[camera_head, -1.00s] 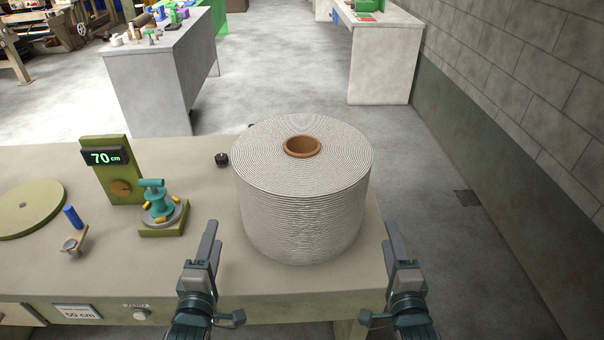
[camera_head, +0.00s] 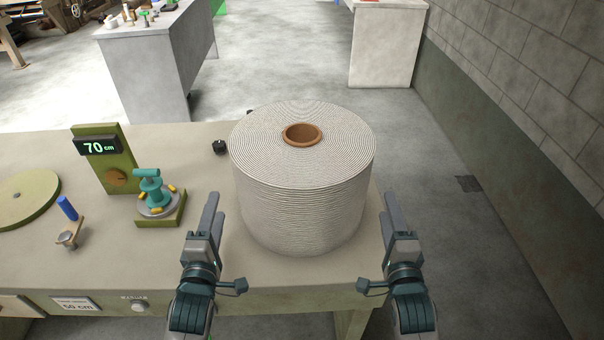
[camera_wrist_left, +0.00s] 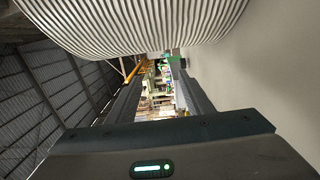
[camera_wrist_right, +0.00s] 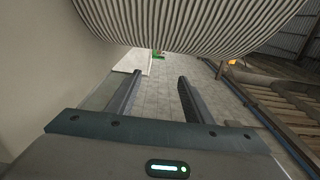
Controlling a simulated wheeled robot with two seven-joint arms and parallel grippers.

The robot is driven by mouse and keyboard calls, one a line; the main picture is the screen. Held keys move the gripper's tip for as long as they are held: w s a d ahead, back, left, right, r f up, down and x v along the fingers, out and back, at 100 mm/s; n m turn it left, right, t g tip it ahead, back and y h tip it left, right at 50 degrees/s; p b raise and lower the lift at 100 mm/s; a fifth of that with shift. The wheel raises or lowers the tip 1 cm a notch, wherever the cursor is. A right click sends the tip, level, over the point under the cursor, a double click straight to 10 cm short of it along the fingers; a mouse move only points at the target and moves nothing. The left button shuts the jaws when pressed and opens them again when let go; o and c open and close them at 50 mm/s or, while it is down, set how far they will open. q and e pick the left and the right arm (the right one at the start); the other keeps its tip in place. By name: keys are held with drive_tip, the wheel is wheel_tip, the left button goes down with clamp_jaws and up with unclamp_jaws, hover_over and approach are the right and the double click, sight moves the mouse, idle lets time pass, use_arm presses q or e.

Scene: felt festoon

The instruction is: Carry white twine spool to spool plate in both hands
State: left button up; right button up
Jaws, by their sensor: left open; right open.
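The large white twine spool (camera_head: 303,195) stands upright at the right end of the workbench, with a brown core hole on top. My left gripper (camera_head: 211,213) is open at the spool's near left side, and my right gripper (camera_head: 391,213) is open at its near right side. Both point forward and look empty. The ribbed twine also shows at the top of the left wrist view (camera_wrist_left: 135,25) and of the right wrist view (camera_wrist_right: 190,25), apart from the fingers. A flat round olive plate (camera_head: 28,198) lies at the bench's left; I cannot tell whether it is the spool plate.
A post with a 70 cm display (camera_head: 100,146), a teal device on an olive base (camera_head: 155,195) and a blue-handled crank (camera_head: 68,212) stand left of the spool. A small black knob (camera_head: 219,147) is behind it. A wall (camera_head: 530,90) runs along the right beyond open floor.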

use_arm(q)
drive_tip(key=w+d, duration=0.1)
drive_tip(key=w, duration=1.1)
drive_tip(key=shift+w+d, duration=0.25)
use_arm(e)
drive_tip(key=w+a, duration=0.1)
drive_tip(key=w, duration=1.1)
drive_tip(key=shift+w+a, duration=0.25)
use_arm(q)
drive_tip(key=shift+w, duration=0.1)
use_arm(e)
drive_tip(key=shift+w, duration=0.1)
use_arm(q)
drive_tip(key=shift+d, duration=0.4)
use_arm(e)
drive_tip(key=shift+a, duration=0.45)
